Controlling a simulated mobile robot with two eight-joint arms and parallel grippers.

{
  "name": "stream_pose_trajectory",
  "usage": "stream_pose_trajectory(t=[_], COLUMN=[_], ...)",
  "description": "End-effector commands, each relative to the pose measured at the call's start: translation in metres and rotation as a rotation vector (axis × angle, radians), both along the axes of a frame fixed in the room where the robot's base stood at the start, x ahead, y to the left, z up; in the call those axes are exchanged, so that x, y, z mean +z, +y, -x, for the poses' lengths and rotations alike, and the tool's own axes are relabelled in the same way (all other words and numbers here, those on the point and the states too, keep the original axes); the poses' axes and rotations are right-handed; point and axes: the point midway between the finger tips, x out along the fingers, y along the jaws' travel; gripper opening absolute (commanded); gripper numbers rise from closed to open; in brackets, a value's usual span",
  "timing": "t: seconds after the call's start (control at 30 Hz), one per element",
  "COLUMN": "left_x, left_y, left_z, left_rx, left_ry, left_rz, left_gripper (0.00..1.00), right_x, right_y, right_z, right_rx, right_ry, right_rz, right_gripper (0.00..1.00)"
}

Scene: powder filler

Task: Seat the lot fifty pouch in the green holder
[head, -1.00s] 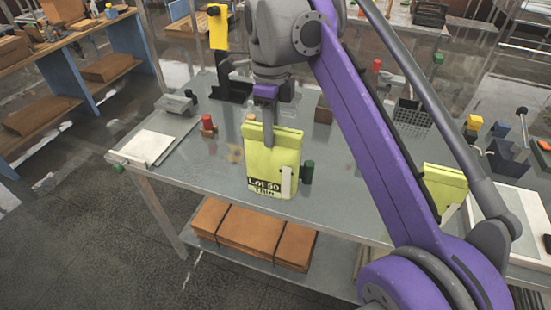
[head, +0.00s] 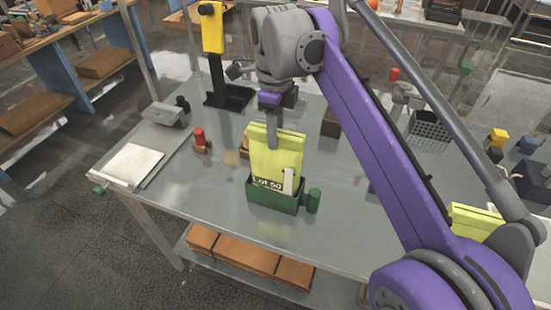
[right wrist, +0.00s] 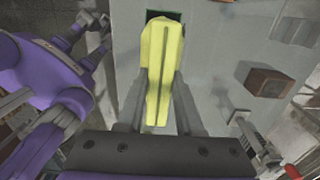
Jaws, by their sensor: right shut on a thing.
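The yellow-green lot fifty pouch (head: 277,160) stands upright, its label facing me. Its lower part is inside the green holder (head: 270,198), hidden behind the front wall; whether it touches the floor of the holder cannot be seen. My right gripper (head: 273,138) is shut on the pouch's top edge from above. In the right wrist view the pouch (right wrist: 158,70) lies between the two fingers, and a dark green bit of the holder (right wrist: 152,15) shows beyond it.
A second yellow-green pouch (head: 470,222) is at the right, partly behind my arm. A red-topped piece (head: 199,138), a yellow-headed stand (head: 211,35) and a white pad (head: 134,164) are left of the holder. The tabletop before the holder is clear.

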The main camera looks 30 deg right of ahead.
Motion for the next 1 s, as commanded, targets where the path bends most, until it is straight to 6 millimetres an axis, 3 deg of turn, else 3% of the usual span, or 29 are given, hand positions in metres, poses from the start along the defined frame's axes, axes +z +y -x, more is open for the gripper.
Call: stream_pose_trajectory(t=[0.4, 0.8, 0.83, 1.0], left_x=[-0.006, -0.008, -0.008, -0.008], left_y=[0.0, 0.0, 0.0, 0.0], left_z=[0.001, 0.002, 0.002, 0.002], left_rx=[0.0, 0.0, 0.0, 0.0], left_ry=[0.003, 0.004, 0.004, 0.004], left_rz=[0.0, 0.0, 0.0, 0.0], left_gripper=[0.5, 0.5, 0.5, 0.5], right_x=[-0.051, -0.055, -0.056, -0.055], right_y=[0.0, 0.0, 0.0, 0.0], right_z=[0.0, 0.0, 0.0, 0.0], right_rx=[0.0, 0.0, 0.0, 0.0], right_ry=[0.0, 0.0, 0.0, 0.0], right_rz=[0.0, 0.0, 0.0, 0.0], right_gripper=[0.0, 0.0, 0.36, 0.65])
